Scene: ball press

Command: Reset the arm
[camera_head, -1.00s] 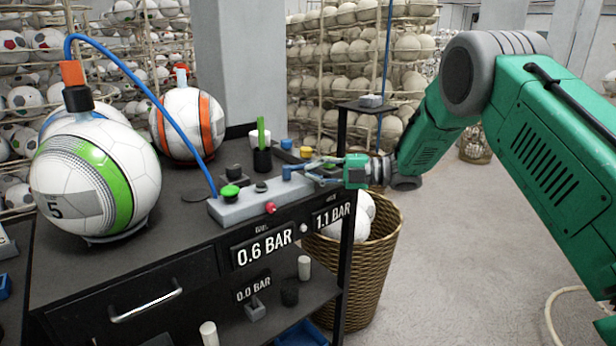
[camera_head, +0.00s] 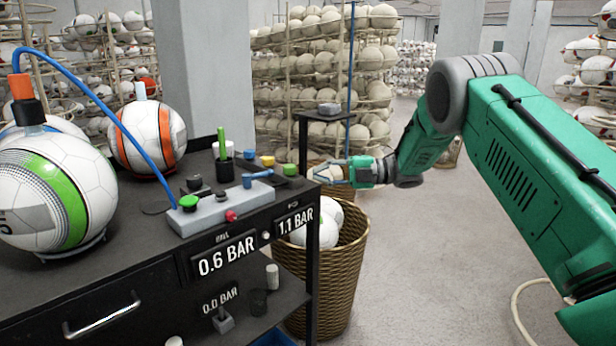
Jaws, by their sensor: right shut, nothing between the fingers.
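My right arm (camera_head: 525,150) is green and reaches in from the right. My right gripper (camera_head: 328,172) is shut and empty, just off the right edge of the dark workbench, above the wicker basket. My left gripper is not in view.
A ball with a green stripe (camera_head: 50,190) and one with orange stripes (camera_head: 148,137) sit on the bench (camera_head: 110,265); a blue hose (camera_head: 105,100) arches to the block. A wicker basket (camera_head: 342,265) holds balls. A small stand (camera_head: 325,113) is behind.

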